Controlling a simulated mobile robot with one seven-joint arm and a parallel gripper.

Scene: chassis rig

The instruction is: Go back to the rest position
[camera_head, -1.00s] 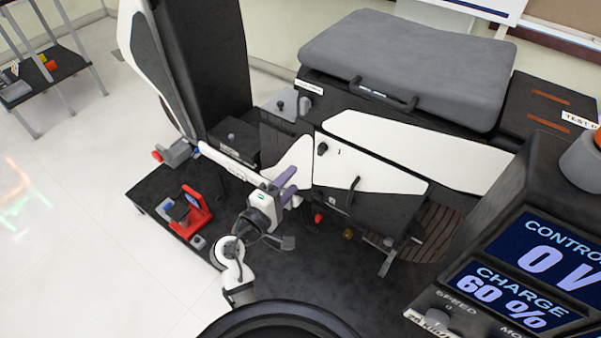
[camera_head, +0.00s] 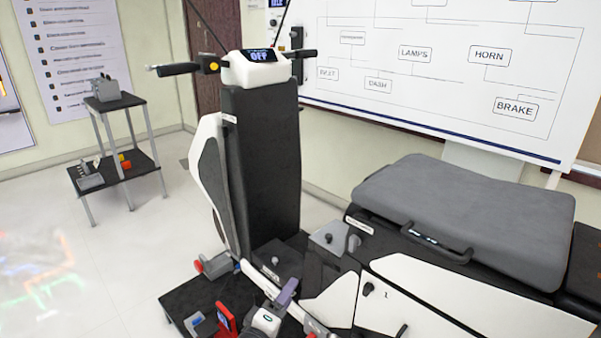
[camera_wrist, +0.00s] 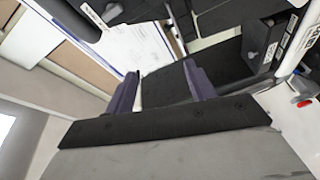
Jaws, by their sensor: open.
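My gripper (camera_head: 287,292) is low in the head view, in front of the black column and beside the white side panel of the chassis rig. In the wrist view its two purple fingers (camera_wrist: 161,84) stand well apart. Nothing is between them, so it is open and empty. Most of my arm is cut off by the bottom edge of the head view.
The grey seat (camera_head: 465,215) is on the rig at the right. The black column (camera_head: 265,170) carries handlebars and a display (camera_head: 259,56) reading OFF. A shelf (camera_head: 118,165) stands farther left, with open floor between.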

